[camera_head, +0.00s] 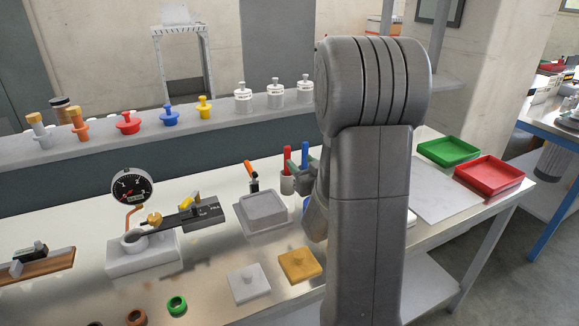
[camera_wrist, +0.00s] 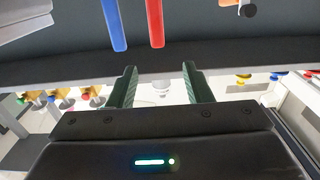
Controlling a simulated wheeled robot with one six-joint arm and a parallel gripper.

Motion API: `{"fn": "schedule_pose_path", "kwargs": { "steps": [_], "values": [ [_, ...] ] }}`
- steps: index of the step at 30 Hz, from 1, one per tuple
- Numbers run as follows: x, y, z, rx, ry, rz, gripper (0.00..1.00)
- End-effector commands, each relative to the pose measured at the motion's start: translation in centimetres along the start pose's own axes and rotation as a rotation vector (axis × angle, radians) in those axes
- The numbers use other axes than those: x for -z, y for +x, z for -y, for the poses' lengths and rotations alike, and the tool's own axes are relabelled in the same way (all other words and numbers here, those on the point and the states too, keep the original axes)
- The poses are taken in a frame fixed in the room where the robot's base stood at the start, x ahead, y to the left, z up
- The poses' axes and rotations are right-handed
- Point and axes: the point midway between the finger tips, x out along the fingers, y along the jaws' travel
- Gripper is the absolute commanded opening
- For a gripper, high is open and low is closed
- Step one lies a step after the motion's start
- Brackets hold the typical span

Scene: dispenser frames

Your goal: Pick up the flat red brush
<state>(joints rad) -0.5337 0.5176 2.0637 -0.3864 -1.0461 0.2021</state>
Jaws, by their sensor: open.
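A red handle (camera_head: 287,160), likely the red brush, stands upright in a white cup (camera_head: 287,184) on the bench in the head view. A blue handle (camera_head: 305,154) stands just right of it. In the wrist view the red handle (camera_wrist: 155,22) hangs in from the top edge, ahead of the gap between my fingers, with the blue handle (camera_wrist: 116,24) to its left. Their brush ends are not visible. My gripper (camera_wrist: 160,74) is open and empty, apart from both handles. In the head view my gripper (camera_head: 304,172) is close by the cup, partly hidden by my arm.
An orange-and-black tool (camera_head: 252,178) stands left of the cup. A grey lidded box (camera_head: 262,210) sits nearer, and a gauge stand (camera_head: 133,187) farther left. Green (camera_head: 449,151) and red (camera_head: 489,170) trays lie right. A raised shelf (camera_head: 190,134) with stoppers runs behind.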

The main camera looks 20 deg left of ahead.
Motion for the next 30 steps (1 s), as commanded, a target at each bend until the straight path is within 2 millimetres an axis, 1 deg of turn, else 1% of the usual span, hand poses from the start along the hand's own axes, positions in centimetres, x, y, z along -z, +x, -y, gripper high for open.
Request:
{"fn": "schedule_pose_path", "kwargs": {
  "steps": [1,3,7,14,21,24,27,30],
  "values": [
    [0.2,1.2,0.1,0.003,0.000,0.000,0.45],
    [0.1,2.6,0.0,0.002,0.000,0.001,0.45],
    [0.1,4.5,0.0,0.001,0.000,0.001,0.45],
    [-0.1,5.9,-0.1,-0.001,0.000,0.002,0.45],
    [-0.6,8.7,-0.2,-0.001,-0.001,0.003,0.45],
    [-0.5,10.0,-0.2,0.000,-0.001,0.002,0.45],
    [-0.6,10.6,-0.2,-0.002,-0.001,0.002,0.45],
    [-0.7,10.7,-0.2,-0.002,-0.001,0.002,0.45]
  ]
}}
